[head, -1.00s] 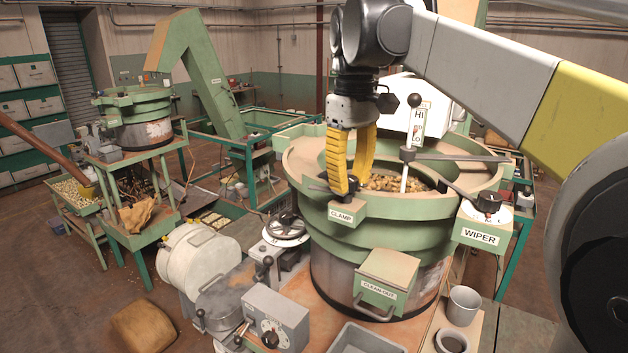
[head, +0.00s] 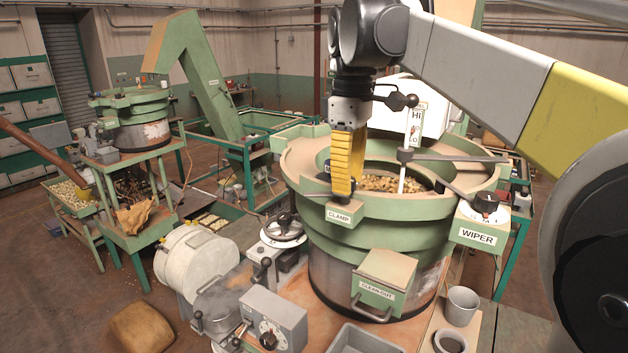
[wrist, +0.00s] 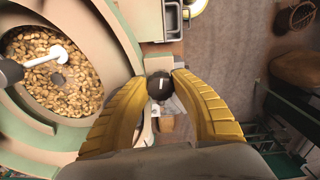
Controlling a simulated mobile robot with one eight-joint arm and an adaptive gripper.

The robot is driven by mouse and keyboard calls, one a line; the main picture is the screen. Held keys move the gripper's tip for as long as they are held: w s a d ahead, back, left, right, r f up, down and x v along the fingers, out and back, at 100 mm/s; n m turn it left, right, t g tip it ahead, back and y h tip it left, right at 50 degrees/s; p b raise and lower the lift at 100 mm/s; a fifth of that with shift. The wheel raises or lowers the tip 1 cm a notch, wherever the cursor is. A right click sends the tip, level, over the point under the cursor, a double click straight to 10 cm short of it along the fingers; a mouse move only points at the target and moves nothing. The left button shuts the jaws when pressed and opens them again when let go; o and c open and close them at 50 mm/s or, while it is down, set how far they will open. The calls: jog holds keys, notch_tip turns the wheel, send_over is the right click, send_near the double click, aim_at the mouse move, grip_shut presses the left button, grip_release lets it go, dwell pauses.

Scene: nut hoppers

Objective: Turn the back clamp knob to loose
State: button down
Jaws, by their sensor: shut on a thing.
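The clamp knob (wrist: 159,92) is dark and round with a short white mark on top. In the wrist view it sits between the two yellow fingertips of my gripper (wrist: 161,82), which are shut on it from both sides. In the head view my gripper (head: 343,190) points down at the bowl's rim, just above the green box labelled CLAMP (head: 339,215). There the fingers line up one behind the other and hide most of the knob. The knob's setting marks cannot be read.
The green bowl (head: 435,205) holds nuts (head: 385,183), with a grey bar and white rod across it. The WIPER knob (head: 486,203) is to the right. A second bowl machine (head: 130,105) stands far left.

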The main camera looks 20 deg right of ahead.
jog(key=c, duration=1)
grip_release()
jog(key=shift+c, duration=0.2)
notch_tip(320, 180, up, 12)
